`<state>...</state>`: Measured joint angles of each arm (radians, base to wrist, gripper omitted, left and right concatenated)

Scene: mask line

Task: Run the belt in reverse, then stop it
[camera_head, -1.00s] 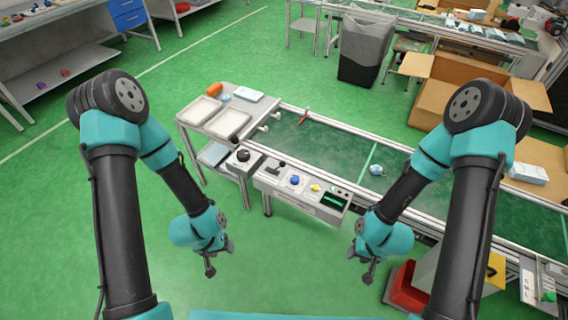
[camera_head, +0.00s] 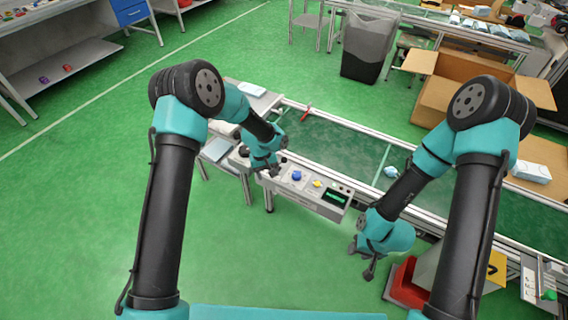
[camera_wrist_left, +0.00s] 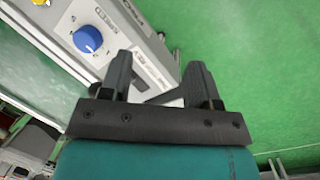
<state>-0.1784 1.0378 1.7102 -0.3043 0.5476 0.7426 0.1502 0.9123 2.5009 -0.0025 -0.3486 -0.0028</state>
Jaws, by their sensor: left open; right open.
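The conveyor belt (camera_head: 335,148) is green and runs from the middle toward the lower right, with a pale cross line (camera_head: 382,162) and a small blue-white packet (camera_head: 391,172) on it. My right gripper (camera_head: 362,262) is open and empty, below the panel's right end.
A red handle (camera_head: 306,114) stands at the belt's far rail. Behind are a dark bin (camera_head: 367,48) and an open cardboard box (camera_head: 450,90). A red and yellow-marked stand (camera_head: 410,285) is close to my right gripper. Green floor in front of the panel is free.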

